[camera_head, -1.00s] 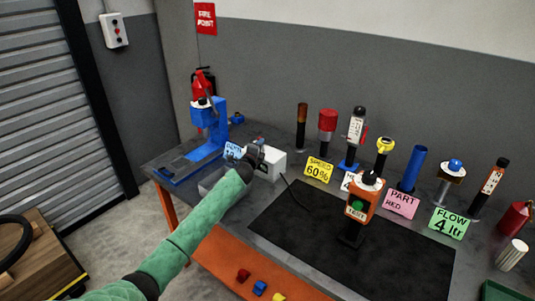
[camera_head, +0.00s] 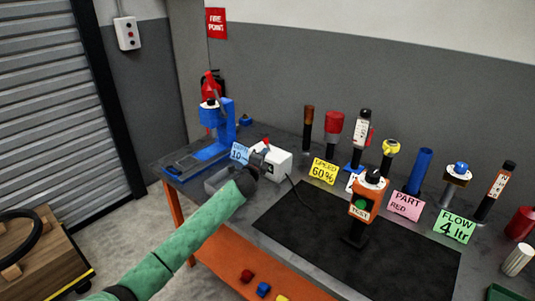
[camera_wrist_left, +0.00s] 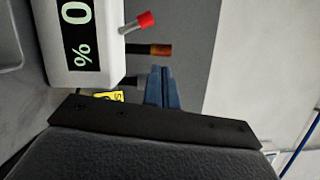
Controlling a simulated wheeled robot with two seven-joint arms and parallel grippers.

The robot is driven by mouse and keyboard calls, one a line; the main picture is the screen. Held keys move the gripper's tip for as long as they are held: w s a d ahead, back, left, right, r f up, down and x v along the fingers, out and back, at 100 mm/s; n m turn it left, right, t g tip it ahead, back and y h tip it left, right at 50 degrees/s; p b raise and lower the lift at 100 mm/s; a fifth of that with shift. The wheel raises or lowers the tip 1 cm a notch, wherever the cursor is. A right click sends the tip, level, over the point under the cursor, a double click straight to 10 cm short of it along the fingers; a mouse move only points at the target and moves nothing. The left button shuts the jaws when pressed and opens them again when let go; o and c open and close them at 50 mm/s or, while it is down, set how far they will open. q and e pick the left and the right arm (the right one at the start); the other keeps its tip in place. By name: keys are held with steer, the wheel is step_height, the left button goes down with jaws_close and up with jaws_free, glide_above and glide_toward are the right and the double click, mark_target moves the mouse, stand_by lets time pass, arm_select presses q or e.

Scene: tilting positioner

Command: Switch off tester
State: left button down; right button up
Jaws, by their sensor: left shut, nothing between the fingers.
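A white box (camera_head: 280,163) stands on the bench in the head view. In the left wrist view the white box (camera_wrist_left: 62,75) shows a dark display reading 0 % and a lever with a red tip (camera_wrist_left: 140,21) sticking out of its side. An orange unit (camera_head: 368,195) with a green button and a TEST label stands on the black mat. My left gripper (camera_head: 258,158) is at the left front of the white box. In the wrist view its blue fingers (camera_wrist_left: 161,88) are shut and empty, apart from the lever in the picture. My right gripper is out of view.
A blue press-like stand (camera_head: 222,125) is at the bench's left end. Several upright tools and label cards, such as the yellow SPEED card (camera_head: 324,171), line the back. The black mat (camera_head: 310,235) is mostly clear.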

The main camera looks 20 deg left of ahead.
arm_select(q)
steer(key=s, duration=0.2)
steer(key=s+b, duration=0.1)
steer(key=shift+s+r, duration=0.3)
steer(key=shift+s, duration=0.1)
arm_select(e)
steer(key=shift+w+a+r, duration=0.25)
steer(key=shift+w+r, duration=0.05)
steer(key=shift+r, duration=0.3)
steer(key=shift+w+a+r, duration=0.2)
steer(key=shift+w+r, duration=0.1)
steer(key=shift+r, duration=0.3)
arm_select(q)
steer(key=shift+r, duration=0.1)
